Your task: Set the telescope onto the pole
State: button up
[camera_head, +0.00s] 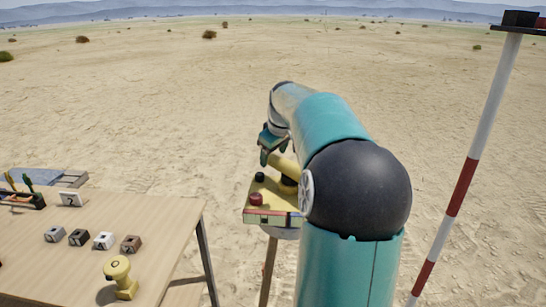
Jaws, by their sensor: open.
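My gripper (270,153), teal, points down above a yellow instrument box (272,214) and is open. A yellow tube-like part (284,167), which may be the telescope, is just below the fingers, over the box's far side; my arm hides some of it. I cannot tell whether the fingers touch it or how it rests on the box. The box has a red knob and a black knob and stands on a brown post (268,270). A red-and-white pole (462,186) stands at right, slightly tilted in the picture, with a dark flat top.
A wooden table (165,225) at left holds a yellow round-headed piece (118,272), several small marked blocks (104,241), a question-mark card (70,199) and a dark holder with tools (28,194). Sandy ground between box and pole is open, apart from my arm.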

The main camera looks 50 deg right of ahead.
jog(key=shift+x, duration=0.95)
jog(key=c, duration=1.4)
jog(key=shift+o, duration=0.2)
jog(key=shift+a, duration=0.1)
jog(key=n, duration=0.1)
jog(key=a+n+y, duration=0.1)
jog(key=a+n, duration=0.1)
jog(key=n, duration=0.1)
jog(key=shift+s+a+t+y, duration=0.15)
jog(key=shift+s+t+y, duration=0.15)
jog(key=shift+y, duration=0.1)
jog(key=shift+s+a+n+y, duration=0.3)
jog(key=shift+a+n+y, duration=0.15)
jog(key=shift+n, duration=0.55)
jog(key=shift+s+a+n+y, duration=0.25)
jog(key=shift+a+n+y, duration=0.15)
jog(key=shift+n, duration=0.6)
jog(key=o, duration=1.4)
jog(key=shift+c, duration=0.2)
